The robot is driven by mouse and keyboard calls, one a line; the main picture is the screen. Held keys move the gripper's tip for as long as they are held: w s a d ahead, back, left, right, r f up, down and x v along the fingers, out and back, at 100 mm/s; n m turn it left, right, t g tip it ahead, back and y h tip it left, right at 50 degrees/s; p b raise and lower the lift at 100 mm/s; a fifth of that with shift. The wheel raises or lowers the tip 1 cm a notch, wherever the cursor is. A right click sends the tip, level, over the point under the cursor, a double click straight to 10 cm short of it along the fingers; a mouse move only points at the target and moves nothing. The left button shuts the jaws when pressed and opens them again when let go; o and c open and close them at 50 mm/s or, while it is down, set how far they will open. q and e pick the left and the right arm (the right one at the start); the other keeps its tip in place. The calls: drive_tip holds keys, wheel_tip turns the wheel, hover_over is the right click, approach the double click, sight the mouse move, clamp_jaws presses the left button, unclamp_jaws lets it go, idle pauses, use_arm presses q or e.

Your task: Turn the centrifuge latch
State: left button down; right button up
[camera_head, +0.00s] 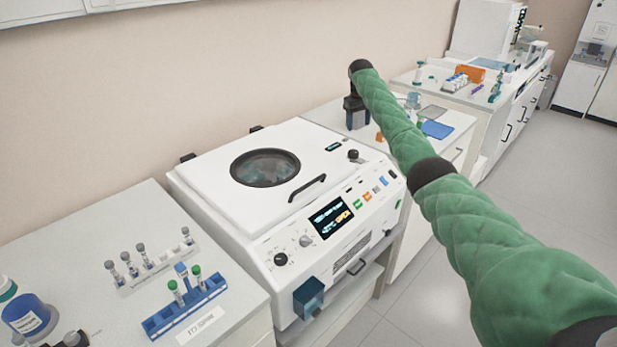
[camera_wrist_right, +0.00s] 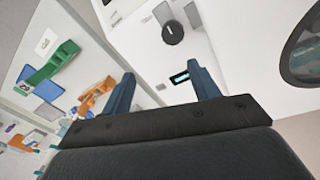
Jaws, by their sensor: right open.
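The white centrifuge (camera_head: 225,215) stands with its lid down; the lid has a round dark window and a black handle. A black round knob that looks like the latch (camera_head: 353,155) sits near the lid's right corner, beside a small display. In the right wrist view the knob (camera_wrist_right: 173,32) carries a pale mark and lies beyond the fingertips. My right gripper (camera_head: 355,118) is behind the centrifuge's right side, apart from the knob. Its two blue fingers (camera_wrist_right: 164,82) are spread and empty. My left gripper is not in view.
A left bench holds a blue tube rack (camera_head: 185,305), a white tube rack (camera_head: 155,267) and a blue-labelled bottle (camera_head: 28,315). The right bench holds a blue tray (camera_head: 437,129) and small items. A dark blue box (camera_head: 308,298) is at the centrifuge's front. Space above the lid is clear.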

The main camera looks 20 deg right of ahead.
hover_over(353, 151)
drive_tip(key=shift+n+g+y, duration=0.3)
drive_tip(key=shift+g+y, duration=0.1)
drive_tip(key=f, duration=0.4)
drive_tip(key=shift+w+f, duration=0.1)
drive_tip(key=shift+w, duration=0.1)
drive_tip(key=shift+s+n, duration=0.15)
drive_tip(key=shift+n, duration=0.25)
drive_tip(key=shift+f, duration=0.35)
drive_tip(key=shift+f+p, duration=1.4)
drive_tip(key=shift+f, duration=2.15)
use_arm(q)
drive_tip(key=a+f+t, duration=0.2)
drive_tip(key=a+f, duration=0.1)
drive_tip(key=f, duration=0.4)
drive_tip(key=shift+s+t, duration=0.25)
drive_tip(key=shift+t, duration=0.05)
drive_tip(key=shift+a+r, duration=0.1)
use_arm(e)
drive_tip(key=c, duration=1)
